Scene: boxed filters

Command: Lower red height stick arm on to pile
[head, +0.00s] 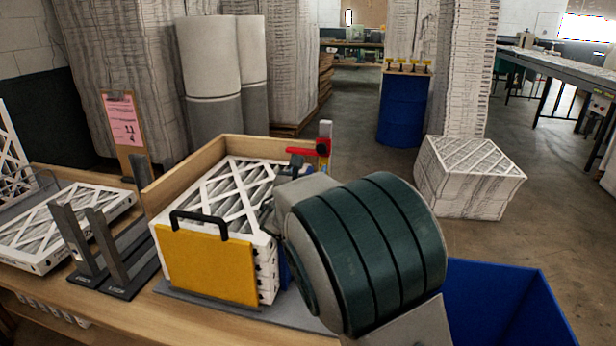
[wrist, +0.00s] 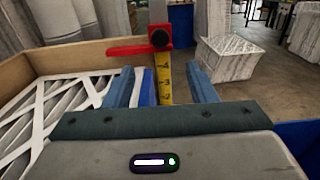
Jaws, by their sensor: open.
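The height stick (wrist: 165,84) stands upright with a yellow numbered scale. Its red arm (wrist: 128,50), with a black round knob (wrist: 159,38), sits high on it and points left. In the head view the red arm (head: 303,151) is above the right back part of the filter pile (head: 215,190), apart from its top. My gripper (wrist: 161,88) is open, with its two blue fingers on either side of the stick, below the red arm. In the head view my wrist hides much of the gripper and the stick's lower part.
A wooden-walled corner (head: 205,150) backs the pile, and a yellow plate with a black handle (head: 207,265) stands at its front. Dark metal brackets (head: 110,250) and another filter (head: 65,225) are at left. A blue bin (head: 510,300) is at right.

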